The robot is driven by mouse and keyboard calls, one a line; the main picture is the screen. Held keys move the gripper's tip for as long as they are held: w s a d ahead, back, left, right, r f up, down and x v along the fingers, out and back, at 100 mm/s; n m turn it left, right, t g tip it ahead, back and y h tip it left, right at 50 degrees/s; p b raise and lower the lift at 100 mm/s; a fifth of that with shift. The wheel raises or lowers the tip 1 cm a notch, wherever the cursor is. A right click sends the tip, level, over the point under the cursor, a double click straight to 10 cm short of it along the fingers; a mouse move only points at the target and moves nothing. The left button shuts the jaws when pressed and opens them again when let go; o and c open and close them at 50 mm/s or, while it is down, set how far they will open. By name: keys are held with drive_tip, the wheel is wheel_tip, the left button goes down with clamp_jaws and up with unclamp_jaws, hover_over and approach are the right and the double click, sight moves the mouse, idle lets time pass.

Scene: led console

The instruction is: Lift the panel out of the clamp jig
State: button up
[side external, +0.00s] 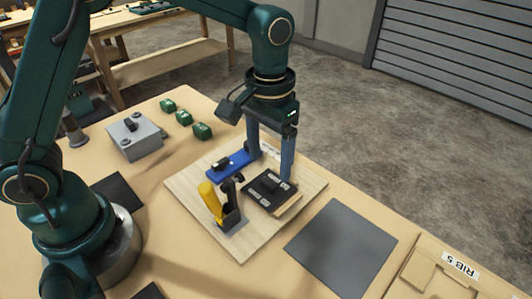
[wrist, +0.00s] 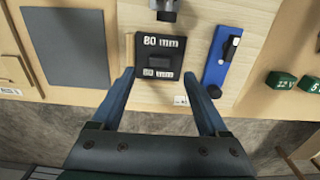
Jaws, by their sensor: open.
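The panel (side external: 268,189) is a flat black plate with a raised dark block and white labels. It lies on a light wooden block on the jig board (side external: 200,207). In the wrist view the panel (wrist: 158,62) shows "80 mm" labels. A toggle clamp with a yellow handle (side external: 210,197) and grey base stands beside it; the handle is raised and leans. In the wrist view the clamp's grey end (wrist: 165,9) is apart from the panel's edge. My gripper (side external: 270,168) is open, blue fingers pointing down. In the wrist view its fingertips (wrist: 159,74) flank the panel without visible contact.
A blue piece with a black knob (side external: 230,164) lies on the board near one finger. Several green blocks (side external: 184,117) and a grey box (side external: 137,135) stand behind. A dark grey mat (side external: 340,247) lies flat and clear at front right, near a "RIB 5" tray (side external: 445,275).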

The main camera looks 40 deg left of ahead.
sight(269, 182)
drive_tip(key=shift+f, duration=2.55)
clamp_jaws()
drive_tip(key=shift+r, duration=0.1)
drive_tip(key=shift+r, duration=0.5)
wheel_tip(269, 182, up, 3)
drive_tip(key=shift+f, duration=0.15)
drive_tip(key=s+a+r, duration=0.2)
drive_tip(key=a+r, duration=0.9)
drive_tip(key=shift+a, duration=0.2)
